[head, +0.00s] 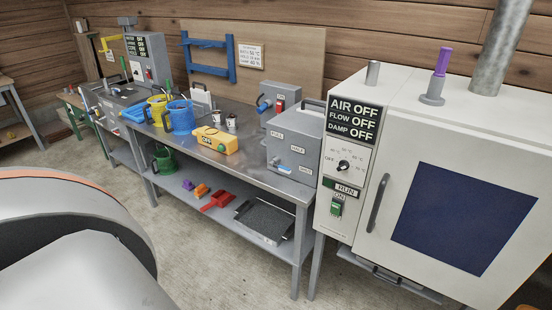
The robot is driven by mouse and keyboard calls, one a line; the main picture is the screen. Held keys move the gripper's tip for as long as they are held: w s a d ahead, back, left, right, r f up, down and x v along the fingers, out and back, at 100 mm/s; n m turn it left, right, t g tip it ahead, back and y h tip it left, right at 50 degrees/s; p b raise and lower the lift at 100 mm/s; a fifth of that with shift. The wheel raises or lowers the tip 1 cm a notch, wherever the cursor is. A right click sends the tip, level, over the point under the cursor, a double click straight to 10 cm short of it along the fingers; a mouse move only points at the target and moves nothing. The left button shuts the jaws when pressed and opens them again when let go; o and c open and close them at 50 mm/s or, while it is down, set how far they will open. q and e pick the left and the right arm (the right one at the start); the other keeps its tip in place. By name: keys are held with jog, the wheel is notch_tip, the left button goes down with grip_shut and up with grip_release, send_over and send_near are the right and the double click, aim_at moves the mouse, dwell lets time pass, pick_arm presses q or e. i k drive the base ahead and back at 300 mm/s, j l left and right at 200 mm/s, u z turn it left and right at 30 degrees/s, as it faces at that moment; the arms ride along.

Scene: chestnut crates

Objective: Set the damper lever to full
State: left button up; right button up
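A white oven-like cabinet (378,84) stands at the right. Its black display (353,120) reads AIR OFF, FLOW OFF, DAMP OFF. On its top an upright lever with a purple grip (443,61) rises from a grey base (432,93). A grey box (290,128) at the bench's right end has small labels, one seeming to read HALF, and a light blue handle (284,169) low on its front. I cannot tell for sure which of these is the damper lever. Neither of my grippers is in view.
The metal bench (255,172) holds blue jugs (181,117), a yellow jug (158,108) and a yellow device (215,140). Its lower shelf carries a red dustpan (217,200) and a dark tray (264,220). Floor in front is clear.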

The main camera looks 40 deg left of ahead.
aim_at(284, 170)
jog(key=u, duration=1.25)
